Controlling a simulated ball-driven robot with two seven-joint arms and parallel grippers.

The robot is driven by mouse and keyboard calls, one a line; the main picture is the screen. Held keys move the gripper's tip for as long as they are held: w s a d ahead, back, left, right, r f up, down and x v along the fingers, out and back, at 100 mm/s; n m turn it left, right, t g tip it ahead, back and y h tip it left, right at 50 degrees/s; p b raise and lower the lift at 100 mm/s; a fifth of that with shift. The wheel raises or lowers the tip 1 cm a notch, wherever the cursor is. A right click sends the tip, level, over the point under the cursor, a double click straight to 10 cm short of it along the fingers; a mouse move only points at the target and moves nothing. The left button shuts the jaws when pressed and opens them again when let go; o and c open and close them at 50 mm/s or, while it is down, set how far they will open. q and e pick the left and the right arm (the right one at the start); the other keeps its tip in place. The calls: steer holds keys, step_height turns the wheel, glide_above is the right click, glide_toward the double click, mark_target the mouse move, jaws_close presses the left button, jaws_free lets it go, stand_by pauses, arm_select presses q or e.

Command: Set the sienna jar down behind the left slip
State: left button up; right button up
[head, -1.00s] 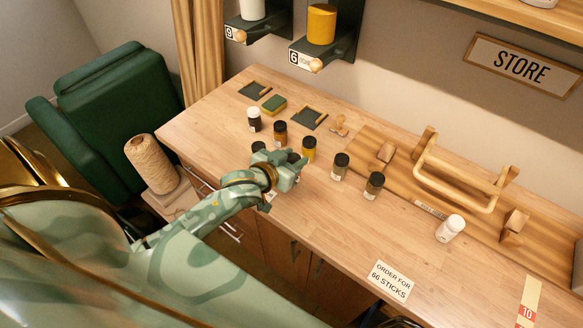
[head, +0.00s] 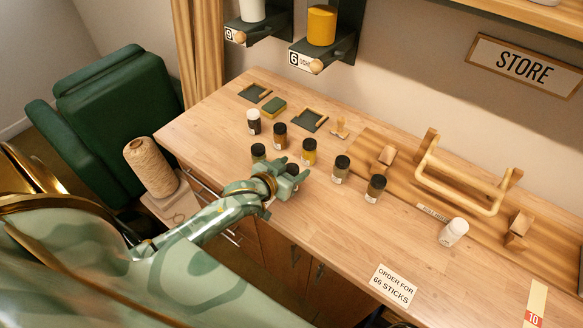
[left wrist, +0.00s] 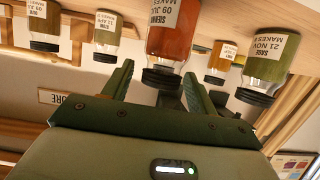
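The sienna jar is red-brown with a black lid. In the left wrist view the sienna jar (left wrist: 172,32) stands in front of my left gripper (left wrist: 158,82), between the lines of its two fingers, with a gap visible beside the left finger. In the head view my left gripper (head: 292,182) is low at the table's front edge, and a dark-lidded jar (head: 293,168) shows just behind it, mostly hidden. A printed order slip (head: 394,284) lies near the front edge, right of the gripper. My right gripper is not in view.
Several jars stand around the gripper, including an ochre one (head: 309,153), an olive one (head: 341,172) and a sage one (left wrist: 268,62). A white jar (head: 454,232) and a wooden board (head: 400,190) are to the right. Free table lies behind the order slip.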

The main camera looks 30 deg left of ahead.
arm_select(q)
steer(key=shift+r, duration=0.1)
steer(key=shift+s+r, duration=0.15)
steer(key=shift+s, duration=0.2)
steer(key=p+v, duration=0.2)
steer(key=v, duration=0.9)
